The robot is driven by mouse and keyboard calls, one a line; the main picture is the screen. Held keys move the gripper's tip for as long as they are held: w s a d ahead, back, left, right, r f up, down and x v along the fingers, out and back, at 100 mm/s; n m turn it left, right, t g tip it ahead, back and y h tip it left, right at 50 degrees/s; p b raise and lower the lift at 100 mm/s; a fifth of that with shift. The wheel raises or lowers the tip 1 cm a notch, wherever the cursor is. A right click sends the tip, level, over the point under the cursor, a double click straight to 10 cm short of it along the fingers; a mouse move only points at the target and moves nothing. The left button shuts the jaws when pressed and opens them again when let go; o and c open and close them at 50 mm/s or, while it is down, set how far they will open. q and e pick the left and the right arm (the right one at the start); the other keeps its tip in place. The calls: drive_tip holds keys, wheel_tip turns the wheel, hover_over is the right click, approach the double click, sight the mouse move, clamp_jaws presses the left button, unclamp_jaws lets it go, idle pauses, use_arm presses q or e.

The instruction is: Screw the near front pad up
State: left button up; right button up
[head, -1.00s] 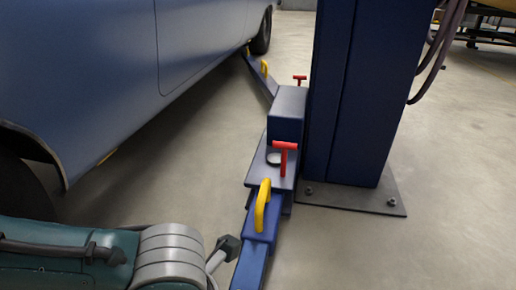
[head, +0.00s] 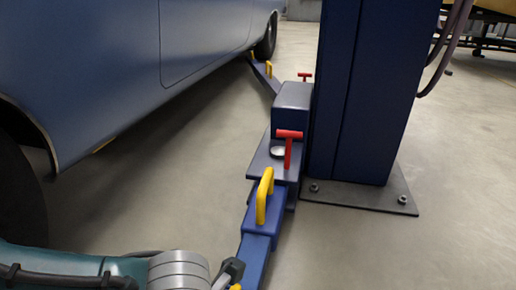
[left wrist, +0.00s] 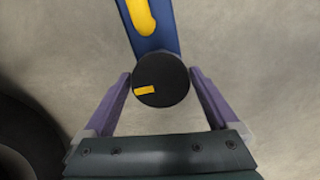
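The near front pad (left wrist: 160,82) is a round black disc with a yellow mark near its left edge. In the left wrist view it sits at the end of the blue lift arm (left wrist: 150,40). My left gripper (left wrist: 160,76) is open, with its purple fingers on either side of the pad, close to its rim. I cannot tell whether either finger touches it. In the head view the lift arm (head: 253,258) runs down out of the picture, and the pad is out of sight. My right gripper is in neither view.
A yellow handle (head: 264,197) and a red T-handle (head: 288,148) stand up from the lift arm. The blue post (head: 362,90) rises from a bolted base plate (head: 365,200). A blue car (head: 120,70) stands at the left. Bare floor (head: 455,180) lies to the right.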

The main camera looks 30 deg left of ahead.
use_arm(q)
drive_tip(key=c, duration=1)
